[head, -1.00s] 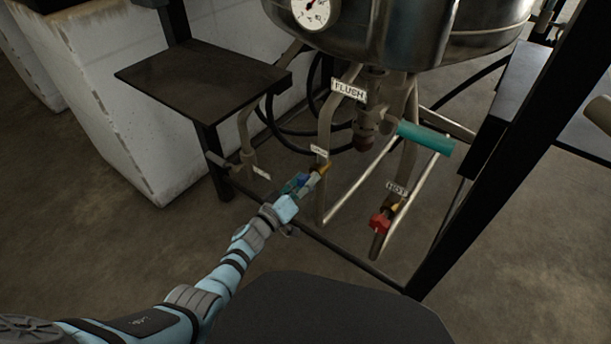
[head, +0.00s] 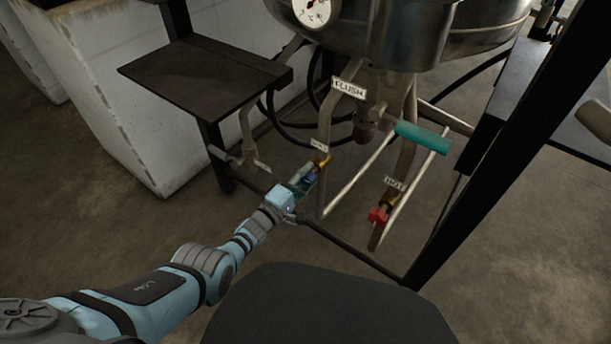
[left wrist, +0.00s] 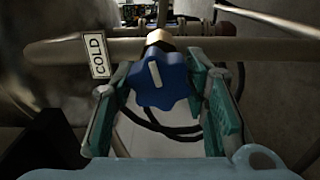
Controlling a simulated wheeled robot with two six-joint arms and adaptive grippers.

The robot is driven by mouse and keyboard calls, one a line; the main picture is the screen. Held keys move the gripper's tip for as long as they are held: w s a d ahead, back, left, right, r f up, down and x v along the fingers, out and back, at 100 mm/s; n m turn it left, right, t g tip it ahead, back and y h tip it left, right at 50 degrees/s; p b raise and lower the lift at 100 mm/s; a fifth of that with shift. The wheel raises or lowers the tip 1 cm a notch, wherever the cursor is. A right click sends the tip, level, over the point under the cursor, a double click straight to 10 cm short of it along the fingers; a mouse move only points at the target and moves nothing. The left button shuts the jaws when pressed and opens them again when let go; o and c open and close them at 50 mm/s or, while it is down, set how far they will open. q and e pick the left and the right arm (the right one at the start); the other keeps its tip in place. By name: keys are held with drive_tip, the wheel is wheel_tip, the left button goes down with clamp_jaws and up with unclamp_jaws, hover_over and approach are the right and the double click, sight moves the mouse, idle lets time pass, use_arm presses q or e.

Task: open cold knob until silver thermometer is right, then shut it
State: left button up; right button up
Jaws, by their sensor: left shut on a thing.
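The blue cold knob (left wrist: 160,80) sits on a brass stem in the left wrist view, with a white mark that stands nearly upright. A COLD label (left wrist: 97,56) hangs on the pipe beside it. My left gripper (head: 305,180) is shut on the blue knob, its teal fingers on either side; in the head view they hide most of it. A round white dial with a silver rim (head: 315,10), the thermometer, is on the silver vessel (head: 400,40). Its top is cut off and its reading is too small to tell. My right gripper is not in view.
A red knob (head: 378,215) under a HOT label (head: 395,184) is to the right. A teal-handled lever (head: 422,137) and a FLUSH label (head: 348,89) are above. A dark shelf (head: 205,72) is at left, and a black frame post (head: 500,150) at right.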

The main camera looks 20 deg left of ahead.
use_arm(q)
drive_tip(key=shift+n, duration=0.5)
drive_tip(key=o, duration=1.2)
drive_tip(key=shift+c, duration=0.2)
drive_tip(key=shift+s+f, duration=0.1)
drive_tip(key=shift+s+a+f, duration=0.1)
drive_tip(key=shift+s+a, duration=0.1)
drive_tip(key=shift+s, duration=0.35)
drive_tip(key=v, duration=1)
drive_tip(key=shift+s, duration=0.3)
drive_tip(key=shift+a, duration=0.1)
